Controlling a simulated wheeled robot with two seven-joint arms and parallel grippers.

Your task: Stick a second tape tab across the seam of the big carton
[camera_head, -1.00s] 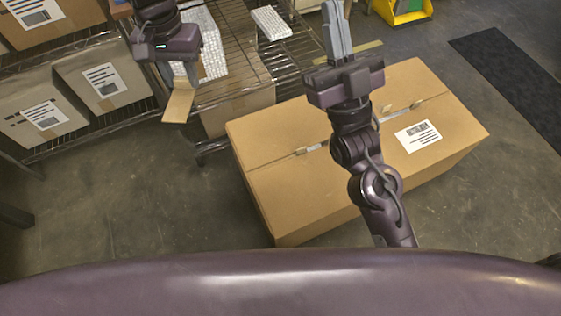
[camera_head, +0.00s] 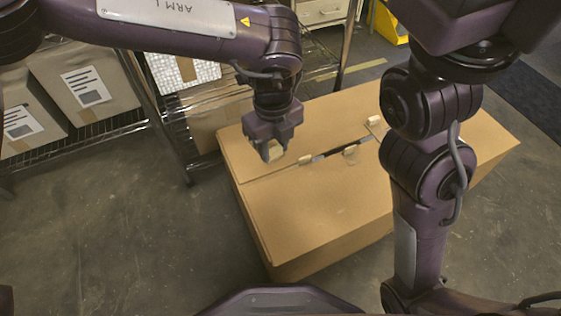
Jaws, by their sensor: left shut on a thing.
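The big carton (camera_head: 310,215) stands on the floor in the middle of the view, with a seam (camera_head: 330,154) running across its top. Small pale tabs show at the seam, one near the middle left (camera_head: 305,160) and one to its right (camera_head: 350,150). A tan piece (camera_head: 375,122) shows farther back, beside my right arm. My left gripper (camera_head: 272,152) points down over the carton's left part, near the seam. It is shut on a small tan tape tab (camera_head: 276,152). Whether the tab touches the carton is unclear.
A wire shelf (camera_head: 175,125) with labelled cartons (camera_head: 85,90) stands at the left, close to the big carton's back left corner. A yellow bin (camera_head: 388,22) and a dark mat (camera_head: 525,110) lie behind. My right arm hides the carton's right part.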

